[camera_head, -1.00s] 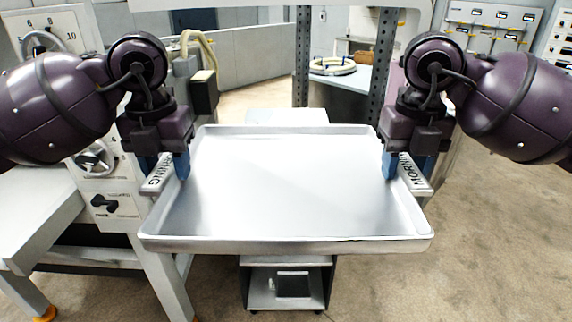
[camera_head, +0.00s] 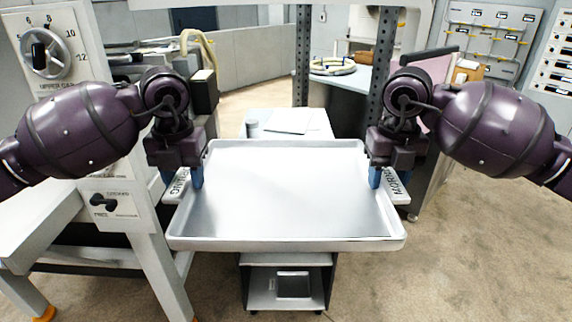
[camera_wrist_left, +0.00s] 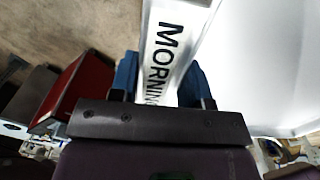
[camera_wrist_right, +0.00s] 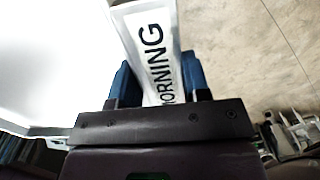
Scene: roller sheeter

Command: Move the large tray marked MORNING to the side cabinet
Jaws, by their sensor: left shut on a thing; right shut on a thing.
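The large silver tray (camera_head: 285,242) is held level in the middle of the head view, and its inside is empty. Its side handles carry the word MORNING, readable in the left wrist view (camera_wrist_left: 168,45) and the right wrist view (camera_wrist_right: 150,40). My left gripper (camera_head: 184,182) is shut on the left handle. My right gripper (camera_head: 385,180) is shut on the right handle. The blue fingers sit on both sides of each handle in the wrist views. No support shows directly beneath the tray's near edge except a low cabinet, apart from it.
A low cabinet (camera_head: 287,262) with an open shelf stands below and behind the tray. Its pale top (camera_head: 312,127) bears a sheet and a small cylinder. A white machine frame with a dial (camera_head: 47,52) and lever is close on the left. Floor is open at right (camera_head: 480,240).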

